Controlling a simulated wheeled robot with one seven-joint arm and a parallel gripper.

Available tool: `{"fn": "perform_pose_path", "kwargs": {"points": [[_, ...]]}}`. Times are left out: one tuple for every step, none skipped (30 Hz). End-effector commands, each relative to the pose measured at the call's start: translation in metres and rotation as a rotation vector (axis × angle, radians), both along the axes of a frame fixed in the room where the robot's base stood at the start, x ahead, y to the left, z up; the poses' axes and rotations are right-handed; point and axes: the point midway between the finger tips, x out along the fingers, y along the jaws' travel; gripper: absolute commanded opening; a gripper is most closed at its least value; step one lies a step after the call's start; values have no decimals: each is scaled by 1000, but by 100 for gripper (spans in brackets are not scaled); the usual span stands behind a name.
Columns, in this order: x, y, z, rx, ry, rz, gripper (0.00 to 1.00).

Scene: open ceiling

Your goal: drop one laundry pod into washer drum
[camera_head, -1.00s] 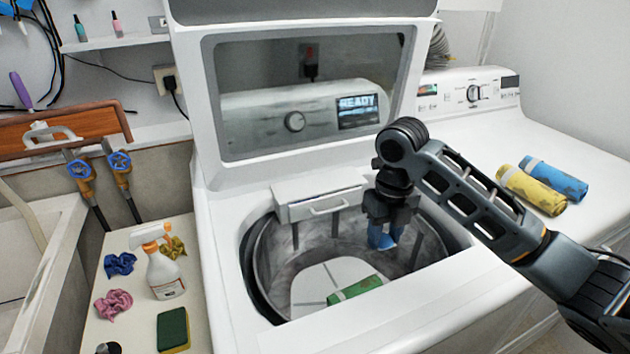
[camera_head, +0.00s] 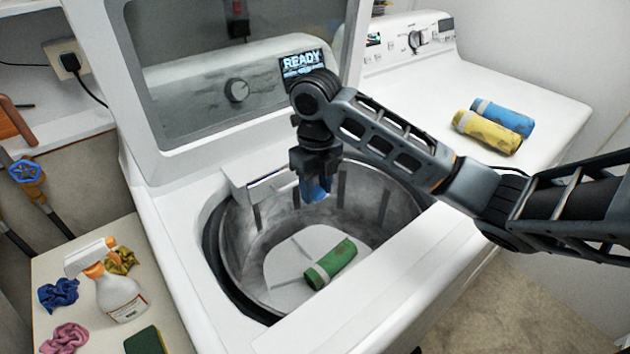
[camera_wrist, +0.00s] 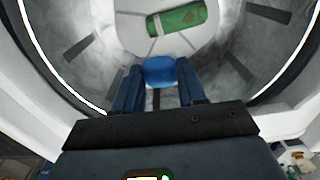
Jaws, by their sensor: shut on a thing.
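My gripper (camera_head: 315,180) points down inside the mouth of the open washer drum (camera_head: 377,220), near its back side. It is shut on a blue laundry pod (camera_head: 313,193), which hangs above the drum floor. In the wrist view the blue pod (camera_wrist: 160,71) sits between the two fingers. A green rolled item (camera_head: 333,262) with a pale band lies on the drum floor; it also shows in the wrist view (camera_wrist: 178,19), beyond the pod.
The raised lid (camera_head: 200,100) stands behind the drum. A yellow roll (camera_head: 487,132) and a blue roll (camera_head: 504,116) lie on the neighbouring machine. A spray bottle (camera_head: 117,293), cloths and a sponge (camera_head: 145,341) are on the left counter. A dispenser drawer (camera_head: 270,187) sticks out at the drum's back rim.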

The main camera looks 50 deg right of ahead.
Motion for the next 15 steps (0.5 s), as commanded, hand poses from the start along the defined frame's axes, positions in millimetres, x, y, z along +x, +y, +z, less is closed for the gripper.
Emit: {"fn": "perform_pose_path", "kwargs": {"points": [[0, 0, -10, 0, 1, -1, 12], [0, 0, -14, 0, 1, -1, 12], [0, 0, -18, 1, 0, -2, 12], [0, 0, -21, 1, 0, -2, 12], [0, 0, -24, 1, 0, -1, 12], [0, 0, -27, 1, 0, -1, 12], [0, 0, -28, 1, -1, -1, 12], [0, 0, -30, 1, -1, -1, 12], [0, 0, -31, 1, -1, -1, 12], [0, 0, -31, 1, -1, 0, 12], [0, 0, -31, 1, -1, 0, 12], [0, 0, -31, 1, -1, 0, 12], [0, 0, -31, 1, -1, 0, 12], [0, 0, -31, 1, -1, 0, 12], [0, 0, -31, 1, -1, 0, 12]]}}
